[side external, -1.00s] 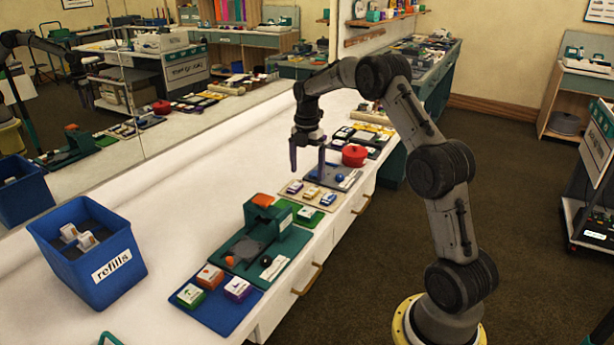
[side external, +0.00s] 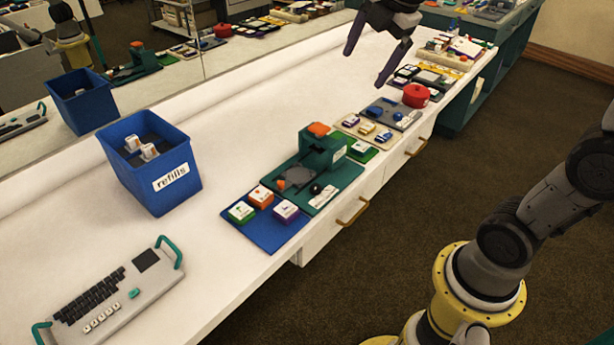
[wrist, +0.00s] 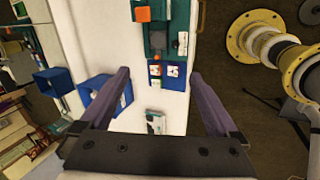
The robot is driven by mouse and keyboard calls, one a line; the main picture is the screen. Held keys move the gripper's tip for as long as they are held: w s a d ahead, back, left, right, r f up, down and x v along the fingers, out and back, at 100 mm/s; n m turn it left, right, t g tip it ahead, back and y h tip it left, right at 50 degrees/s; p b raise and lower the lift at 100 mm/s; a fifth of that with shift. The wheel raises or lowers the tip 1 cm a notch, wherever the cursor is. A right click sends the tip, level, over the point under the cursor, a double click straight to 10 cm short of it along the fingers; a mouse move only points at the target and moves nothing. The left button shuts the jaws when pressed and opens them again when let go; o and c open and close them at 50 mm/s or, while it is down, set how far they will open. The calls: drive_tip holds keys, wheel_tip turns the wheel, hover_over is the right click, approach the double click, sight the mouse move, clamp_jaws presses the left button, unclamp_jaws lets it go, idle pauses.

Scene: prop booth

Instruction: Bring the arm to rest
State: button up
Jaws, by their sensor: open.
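My gripper (side external: 365,68) is open and empty, high above the white bench at the top of the side external view. Its two purple-grey fingers point down and are spread wide. In the wrist view the gripper (wrist: 160,74) also shows nothing between its fingers, with the bench far below. My upper arm is partly out of the side external frame.
The white bench (side external: 215,255) carries a blue refills bin (side external: 155,190), a green press station (side external: 325,165), a blue tray (side external: 268,238) with several boxes, a grey keyboard (side external: 110,297) and a red pot (side external: 416,95). A mirror runs behind.

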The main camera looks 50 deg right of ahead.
drive_tip(key=s+a+f+m, duration=0.3)
drive_tip(key=s+f+m, duration=0.1)
drive_tip(key=s+m, duration=0.4)
drive_tip(key=s+a+f+m+t, duration=0.1)
drive_tip(key=s+a+f+m, duration=0.2)
drive_tip(key=s+f+m, duration=0.2)
drive_tip(key=shift+s+m+y, duration=0.4)
drive_tip(key=shift+s+m, duration=1.3)
drive_tip(key=shift+s, duration=0.45)
